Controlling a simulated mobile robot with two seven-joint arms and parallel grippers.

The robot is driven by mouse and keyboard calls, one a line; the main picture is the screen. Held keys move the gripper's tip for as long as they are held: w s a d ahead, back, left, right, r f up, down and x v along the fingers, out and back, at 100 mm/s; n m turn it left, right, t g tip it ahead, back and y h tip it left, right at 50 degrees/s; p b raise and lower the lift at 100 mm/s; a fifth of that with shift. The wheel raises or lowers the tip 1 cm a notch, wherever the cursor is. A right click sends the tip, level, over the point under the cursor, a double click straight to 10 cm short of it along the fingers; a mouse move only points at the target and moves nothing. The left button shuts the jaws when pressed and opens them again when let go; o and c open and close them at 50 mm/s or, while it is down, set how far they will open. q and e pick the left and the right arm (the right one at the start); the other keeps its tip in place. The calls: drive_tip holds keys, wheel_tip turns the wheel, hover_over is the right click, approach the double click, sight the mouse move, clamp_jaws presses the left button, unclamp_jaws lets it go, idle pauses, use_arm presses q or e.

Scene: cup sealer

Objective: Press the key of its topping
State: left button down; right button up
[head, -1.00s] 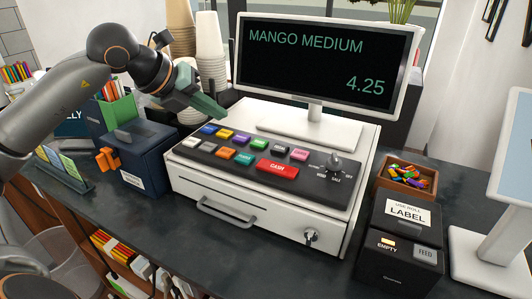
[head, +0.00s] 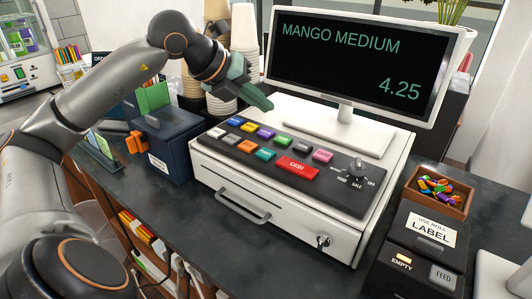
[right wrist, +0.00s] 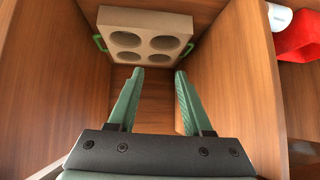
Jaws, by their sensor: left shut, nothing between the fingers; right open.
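The cash register's key panel (head: 228,150) carries two rows of coloured keys. The back row has a blue key (head: 234,122), a yellow key (head: 249,127), a purple key (head: 266,132), a green key (head: 284,139), a dark key (head: 303,145) and a pink key (head: 322,155). The front row has a white key, an orange key (head: 247,146), a teal key (head: 265,154) and the red CASH key (head: 297,168). The display (head: 355,68) reads MANGO MEDIUM 4.25. My left gripper (head: 265,104) is shut and empty, above and behind the back row. My right gripper (right wrist: 160,88) is open and empty.
A rotary knob (head: 357,165) stands at the panel's right. A dark box (head: 168,150), a label printer (head: 428,240) and a sweets tray (head: 437,192) flank the register. Cup stacks (head: 244,50) stand behind my left gripper. A four-hole carrier (right wrist: 140,38) lies in a wooden compartment.

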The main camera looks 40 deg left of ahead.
sight(262, 155)
use_arm(q)
wheel_tip(262, 155, down, 8)
drive_tip(key=b, duration=0.7)
drive_tip(key=shift+f+b, duration=0.1)
drive_tip(key=shift+b, duration=0.3)
drive_tip(key=shift+f, duration=0.25)
idle(0.4)
idle(0.5)
drive_tip(key=shift+f+b, duration=0.1)
drive_tip(key=shift+b, duration=0.25)
drive_tip(key=shift+f+b, duration=0.3)
